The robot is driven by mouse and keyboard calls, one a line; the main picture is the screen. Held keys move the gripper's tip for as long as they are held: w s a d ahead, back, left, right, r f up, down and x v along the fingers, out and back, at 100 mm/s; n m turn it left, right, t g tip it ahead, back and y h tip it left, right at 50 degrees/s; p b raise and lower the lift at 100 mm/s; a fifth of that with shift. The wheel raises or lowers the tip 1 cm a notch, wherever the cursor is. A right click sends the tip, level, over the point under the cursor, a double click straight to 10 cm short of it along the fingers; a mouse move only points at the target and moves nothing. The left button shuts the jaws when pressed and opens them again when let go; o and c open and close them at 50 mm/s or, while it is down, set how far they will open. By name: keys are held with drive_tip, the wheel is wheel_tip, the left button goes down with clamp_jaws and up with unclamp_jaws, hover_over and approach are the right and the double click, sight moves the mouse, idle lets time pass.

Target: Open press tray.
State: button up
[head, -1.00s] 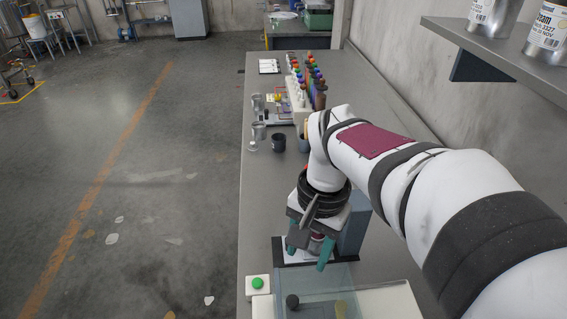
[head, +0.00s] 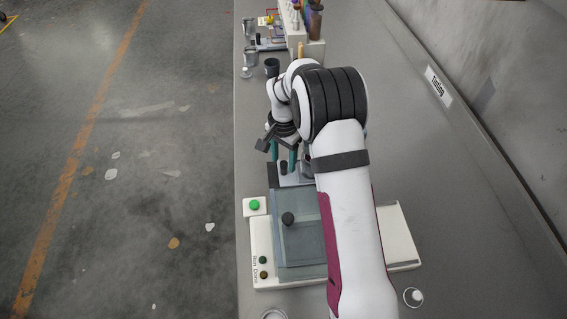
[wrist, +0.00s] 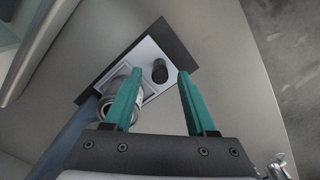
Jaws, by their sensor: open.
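The press tray (wrist: 150,60) is a pale, light-framed slab on a dark base plate (wrist: 178,40), with a dark upright knob (wrist: 159,71). In the head view, the knob (head: 284,168) shows just below my gripper (head: 283,154). My gripper is open and points down. In the wrist view, the knob appears in the gap between the green fingertips of my gripper (wrist: 160,73). I cannot tell whether either finger touches it. A round silver part (wrist: 107,106) is partly hidden behind the left finger. My arm hides much of the press in the head view.
The bench's right side is largely clear.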

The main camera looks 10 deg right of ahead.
drive_tip(key=shift+f, duration=1.4)
clamp_jaws()
idle(0.4)
